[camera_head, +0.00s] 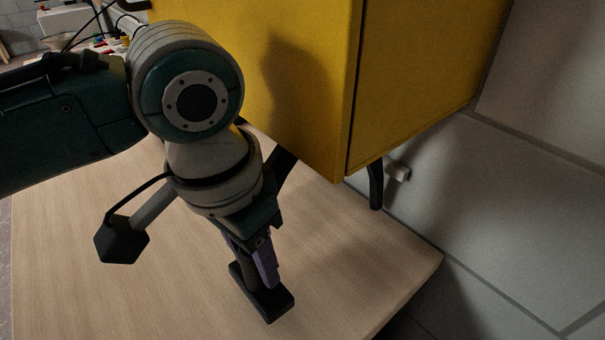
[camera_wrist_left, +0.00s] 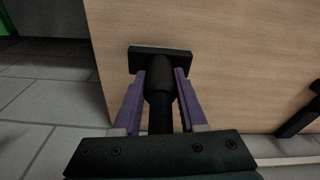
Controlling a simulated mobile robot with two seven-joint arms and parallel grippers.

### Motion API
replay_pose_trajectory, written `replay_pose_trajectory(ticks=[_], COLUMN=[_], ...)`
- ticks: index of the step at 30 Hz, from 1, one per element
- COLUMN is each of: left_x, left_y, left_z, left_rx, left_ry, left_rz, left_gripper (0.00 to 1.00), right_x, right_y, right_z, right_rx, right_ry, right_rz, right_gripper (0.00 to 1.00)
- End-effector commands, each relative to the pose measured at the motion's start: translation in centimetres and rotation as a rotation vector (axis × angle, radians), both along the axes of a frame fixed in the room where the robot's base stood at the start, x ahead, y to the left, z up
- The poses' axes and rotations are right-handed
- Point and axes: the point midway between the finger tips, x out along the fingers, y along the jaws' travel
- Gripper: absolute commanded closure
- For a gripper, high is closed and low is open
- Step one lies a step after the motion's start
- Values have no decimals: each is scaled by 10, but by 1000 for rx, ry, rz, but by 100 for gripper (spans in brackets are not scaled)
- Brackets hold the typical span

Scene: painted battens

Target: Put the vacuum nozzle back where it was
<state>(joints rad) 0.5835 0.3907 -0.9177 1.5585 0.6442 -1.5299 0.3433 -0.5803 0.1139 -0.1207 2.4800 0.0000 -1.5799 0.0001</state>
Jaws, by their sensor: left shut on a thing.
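The black vacuum nozzle (camera_head: 263,297) is at the wooden tabletop, with its flat wide head down. It also shows in the left wrist view (camera_wrist_left: 160,62), its neck between two purple fingers. My left gripper (camera_head: 265,272) comes down from above and is shut on the nozzle's neck. The same gripper shows in the left wrist view (camera_wrist_left: 160,95). I cannot tell whether the nozzle's head touches the tabletop or hangs just above it. My right gripper is in neither view.
The wooden tabletop (camera_head: 80,290) is clear left of the nozzle. A large yellow cabinet (camera_head: 425,75) stands at the back right, with dark legs.

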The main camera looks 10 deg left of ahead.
Motion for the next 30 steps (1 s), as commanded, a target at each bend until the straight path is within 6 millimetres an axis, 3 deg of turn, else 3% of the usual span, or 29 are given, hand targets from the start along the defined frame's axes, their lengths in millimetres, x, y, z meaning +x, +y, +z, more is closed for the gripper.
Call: replay_pose_trajectory(ticks=[5,12,23,24,30], left_x=[9,8,8,8,8], left_y=[-7,-7,-7,-7,-6], left_z=[-4,-34,-38,-38,-38], left_rx=[1,3,1,1,1], left_ry=[2,1,-1,0,0], left_rz=[-1,-1,-1,-1,-1], left_gripper=[100,100,100,55,33], right_x=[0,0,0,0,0], right_y=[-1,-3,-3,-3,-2], right_z=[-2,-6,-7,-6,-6], right_rx=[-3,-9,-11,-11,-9], right_ry=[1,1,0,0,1], right_rz=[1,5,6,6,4], right_gripper=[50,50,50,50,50])
